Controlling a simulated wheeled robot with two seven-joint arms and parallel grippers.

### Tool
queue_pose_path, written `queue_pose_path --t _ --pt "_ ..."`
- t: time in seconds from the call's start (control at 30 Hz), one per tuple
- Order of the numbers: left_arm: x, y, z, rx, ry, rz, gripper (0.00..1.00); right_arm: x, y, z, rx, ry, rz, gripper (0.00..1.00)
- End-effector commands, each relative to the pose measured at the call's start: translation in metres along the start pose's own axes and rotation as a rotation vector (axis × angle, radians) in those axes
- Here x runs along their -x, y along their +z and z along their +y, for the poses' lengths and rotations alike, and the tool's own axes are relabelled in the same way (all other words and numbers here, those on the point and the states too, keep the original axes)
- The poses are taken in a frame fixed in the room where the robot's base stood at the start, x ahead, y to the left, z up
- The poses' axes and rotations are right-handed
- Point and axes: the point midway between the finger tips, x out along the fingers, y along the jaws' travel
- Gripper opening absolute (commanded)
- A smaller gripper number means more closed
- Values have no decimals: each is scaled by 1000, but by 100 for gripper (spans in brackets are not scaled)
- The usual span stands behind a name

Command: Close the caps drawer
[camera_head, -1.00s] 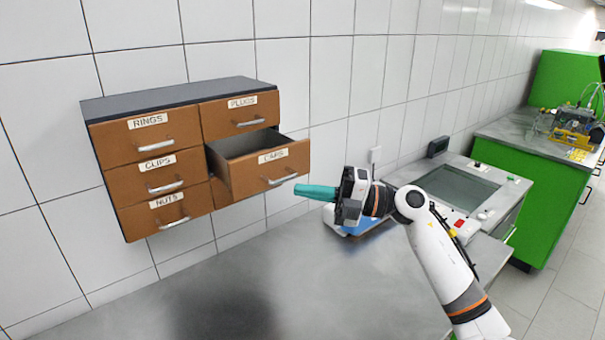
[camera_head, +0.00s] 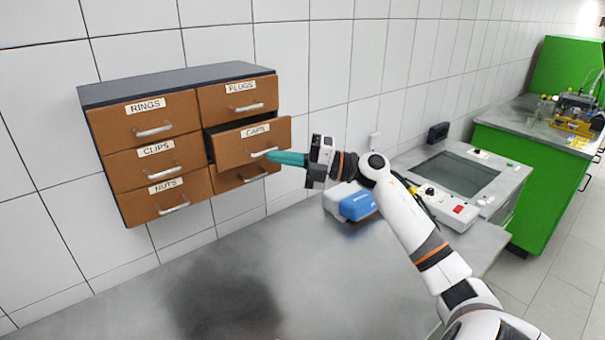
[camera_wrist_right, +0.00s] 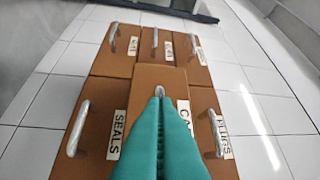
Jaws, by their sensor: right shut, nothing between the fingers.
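The caps drawer (camera_head: 251,142) is in the right column of the wall cabinet, under the plugs drawer. It stands slightly out, with a narrow dark gap at its top left. My right gripper (camera_head: 272,156) has teal fingers, shut and empty, with the tips at the caps drawer's handle. In the right wrist view the fingers (camera_wrist_right: 160,98) reach to the caps drawer front (camera_wrist_right: 163,77) and cover part of its label and handle. Whether the tips press on it I cannot tell exactly. My left gripper is not in view.
The cabinet (camera_head: 170,80) hangs on a tiled wall with other drawers shut: rings (camera_head: 148,122), clips (camera_head: 157,161), nuts (camera_head: 168,199) and plugs (camera_head: 240,98). A grey table (camera_head: 330,270) lies below, holding a blue object (camera_head: 357,205) and a console (camera_head: 460,180). Green cabinets (camera_head: 530,180) stand at right.

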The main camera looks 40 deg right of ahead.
Motion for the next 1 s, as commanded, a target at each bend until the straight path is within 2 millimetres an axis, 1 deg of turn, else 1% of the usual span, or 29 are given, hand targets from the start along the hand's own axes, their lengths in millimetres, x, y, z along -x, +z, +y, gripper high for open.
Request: queue_pose_path --t 0.03,0.1,0.3,0.47,0.8,1.0 --pt "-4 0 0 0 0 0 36 -7 -9 2 1 0 1 0" --pt "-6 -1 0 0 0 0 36 -16 -18 4 1 -1 1 0" --pt "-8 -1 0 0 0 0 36 -33 -36 8 1 1 3 0" --pt "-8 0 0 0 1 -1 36 -37 -40 9 1 2 5 0" --pt "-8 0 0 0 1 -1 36 -36 -42 7 3 -1 9 0" --pt "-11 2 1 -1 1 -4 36 -35 -40 11 4 -1 5 0"
